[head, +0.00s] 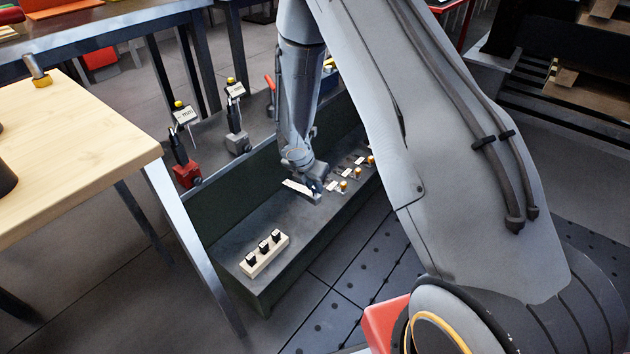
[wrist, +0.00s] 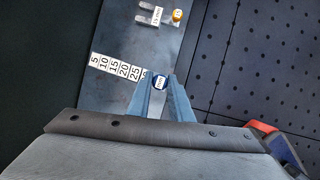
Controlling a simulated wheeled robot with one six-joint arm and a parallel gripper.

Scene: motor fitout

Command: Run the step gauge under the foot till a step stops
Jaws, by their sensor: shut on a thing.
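My gripper (head: 313,194) is low over the dark bench top. In the wrist view its two blue-grey fingers (wrist: 160,84) are closed on the step gauge (wrist: 117,67). The gauge is a white strip marked 5, 10, 15, 20, 25 and on, reaching out to the left of the fingers. In the head view the gauge (head: 296,188) is a small pale strip beside the gripper. I cannot make out a foot over the gauge; the arm hides part of the bench.
Grey fork-shaped pieces with white tags and yellow-orange knobs (head: 343,185) lie toward the bench's far end; one knob (wrist: 177,15) shows in the wrist view. A pale block with three black pegs (head: 264,256) stands at the near end. A wooden table (head: 80,150) is left.

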